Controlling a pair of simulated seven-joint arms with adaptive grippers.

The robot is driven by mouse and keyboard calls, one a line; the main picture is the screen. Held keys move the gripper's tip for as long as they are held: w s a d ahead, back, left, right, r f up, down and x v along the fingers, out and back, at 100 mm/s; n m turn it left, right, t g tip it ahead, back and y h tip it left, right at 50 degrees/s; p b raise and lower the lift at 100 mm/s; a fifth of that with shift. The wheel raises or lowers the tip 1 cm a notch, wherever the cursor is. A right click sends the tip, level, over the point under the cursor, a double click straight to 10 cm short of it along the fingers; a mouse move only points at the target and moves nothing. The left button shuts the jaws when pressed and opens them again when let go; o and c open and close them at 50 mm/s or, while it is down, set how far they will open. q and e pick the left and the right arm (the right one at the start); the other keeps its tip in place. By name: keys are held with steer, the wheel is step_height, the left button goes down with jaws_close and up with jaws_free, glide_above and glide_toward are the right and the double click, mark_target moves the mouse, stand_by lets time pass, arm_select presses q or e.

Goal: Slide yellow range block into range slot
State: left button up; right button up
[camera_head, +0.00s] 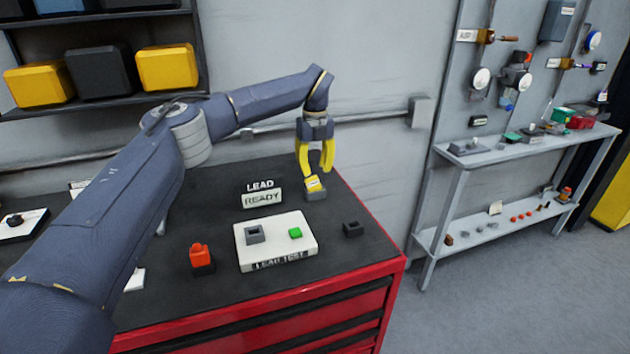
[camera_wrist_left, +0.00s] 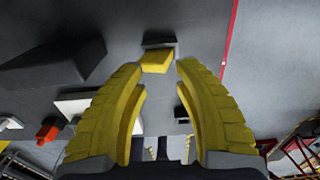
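The yellow block (camera_head: 315,184) has a pale patch on its top and sits on a small grey base (camera_head: 316,196) near the back right of the dark bench top. My left gripper (camera_head: 316,174) points down just over it, its yellow fingers apart. In the left wrist view the block (camera_wrist_left: 157,62) lies beyond and between the fingertips, and I see no firm grip on it. A grey piece (camera_wrist_left: 158,42) shows beside it there. No part is clearly labelled as the range slot. My right gripper is not in view.
A white LEAD TEST plate (camera_head: 278,258) carries a grey socket (camera_head: 255,234) and a green block (camera_head: 295,233). A READY sign (camera_head: 262,198) stands behind it. A dark socket (camera_head: 353,229) sits to the right, a red-orange part (camera_head: 201,258) to the left.

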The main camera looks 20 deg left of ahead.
arm_select(q)
steer(key=shift+r, duration=2.6)
steer(key=shift+o, duration=0.3)
